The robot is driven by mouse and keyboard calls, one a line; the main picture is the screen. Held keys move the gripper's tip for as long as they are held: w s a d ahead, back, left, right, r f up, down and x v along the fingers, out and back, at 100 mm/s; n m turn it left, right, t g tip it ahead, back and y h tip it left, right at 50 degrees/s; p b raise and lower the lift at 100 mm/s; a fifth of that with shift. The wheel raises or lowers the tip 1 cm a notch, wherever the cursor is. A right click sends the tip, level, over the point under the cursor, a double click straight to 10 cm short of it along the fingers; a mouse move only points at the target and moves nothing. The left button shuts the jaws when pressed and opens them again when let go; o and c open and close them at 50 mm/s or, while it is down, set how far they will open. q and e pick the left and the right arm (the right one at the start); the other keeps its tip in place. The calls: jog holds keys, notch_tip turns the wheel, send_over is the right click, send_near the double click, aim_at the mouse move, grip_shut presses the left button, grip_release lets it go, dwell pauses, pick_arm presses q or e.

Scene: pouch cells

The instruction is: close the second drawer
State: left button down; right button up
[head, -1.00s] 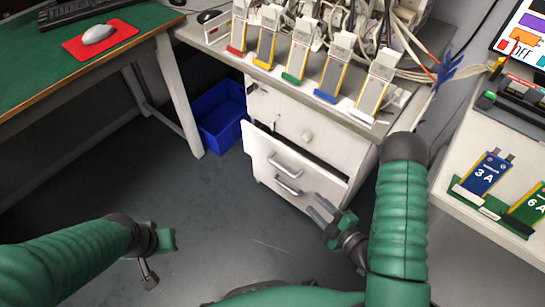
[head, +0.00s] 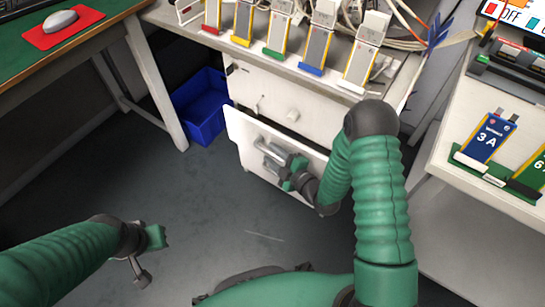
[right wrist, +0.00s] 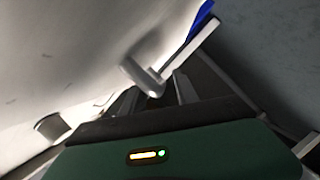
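The white cabinet (head: 262,92) has its second drawer (head: 238,128) pulled out, with a dark gap above its front panel. My right gripper (head: 270,155) is at the drawer front, by the handle.
Several pouch cells in holders (head: 318,45) stand on the cabinet's top. A blue bin (head: 203,108) sits on the floor left of the cabinet. A green-topped desk (head: 95,45) is at left and a white shelf unit (head: 450,190) at right. The floor before the drawer is clear.

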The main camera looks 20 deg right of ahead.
jog(key=shift+w, duration=0.15)
jog(key=c, duration=0.7)
grip_shut()
jog(key=shift+f, duration=0.1)
dwell(0.6)
